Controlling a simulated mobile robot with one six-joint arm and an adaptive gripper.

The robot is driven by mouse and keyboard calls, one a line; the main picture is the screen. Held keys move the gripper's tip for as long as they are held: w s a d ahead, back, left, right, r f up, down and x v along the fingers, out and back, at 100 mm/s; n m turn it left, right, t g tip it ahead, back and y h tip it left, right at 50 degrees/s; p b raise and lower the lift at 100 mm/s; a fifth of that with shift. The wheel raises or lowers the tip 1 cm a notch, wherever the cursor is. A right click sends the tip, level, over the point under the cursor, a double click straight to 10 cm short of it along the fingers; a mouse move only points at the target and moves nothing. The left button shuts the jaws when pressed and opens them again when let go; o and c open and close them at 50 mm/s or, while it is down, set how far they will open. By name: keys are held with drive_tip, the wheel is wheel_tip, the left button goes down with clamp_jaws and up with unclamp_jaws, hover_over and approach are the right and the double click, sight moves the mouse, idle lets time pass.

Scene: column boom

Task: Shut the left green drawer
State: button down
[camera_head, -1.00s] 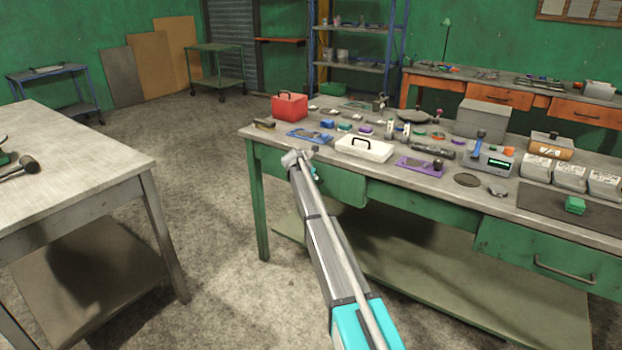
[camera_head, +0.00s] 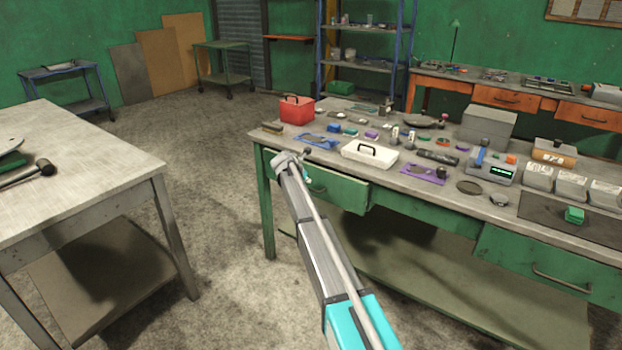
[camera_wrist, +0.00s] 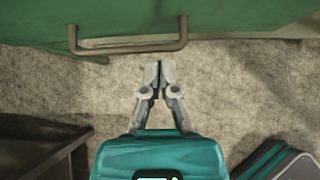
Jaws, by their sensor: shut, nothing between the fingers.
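The left green drawer (camera_head: 343,192) is under the left end of the workbench in the head view. Its front seems to stand out a little from the bench frame; how far is hard to tell. In the wrist view its dark bar handle (camera_wrist: 128,48) runs across the top against the green drawer front (camera_wrist: 120,25). My gripper (camera_wrist: 158,65) is shut and empty. Its fingertips point at the handle from just below it in the picture, with a small gap showing. In the head view my arm hides part of the drawer's left side and most of the gripper.
The workbench top (camera_head: 440,195) holds a red box (camera_head: 297,110), a white case (camera_head: 370,153) and many small items. Another green drawer (camera_head: 550,265) is at the right. A second table (camera_head: 85,150) stands at the left, with open concrete floor (camera_head: 215,180) between.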

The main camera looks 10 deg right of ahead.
drive_tip(key=shift+p+v, duration=0.6)
drive_tip(key=shift+v, duration=0.65)
drive_tip(key=s+d+f+m+g+y, duration=0.1)
drive_tip(key=s+d+m+g+y, duration=0.1)
drive_tip(key=s+m, duration=0.7)
drive_tip(key=s+d+f+m+g+y, duration=0.2)
drive_tip(key=s+m, duration=0.7)
drive_tip(key=s, duration=1.6)
drive_tip(key=s+d+f+m+g+y, duration=0.2)
drive_tip(key=s+m, duration=0.7)
drive_tip(key=s, duration=0.7)
drive_tip(key=shift+s+f+g, duration=0.25)
drive_tip(key=shift+s+g, duration=0.05)
drive_tip(key=shift+s, duration=0.1)
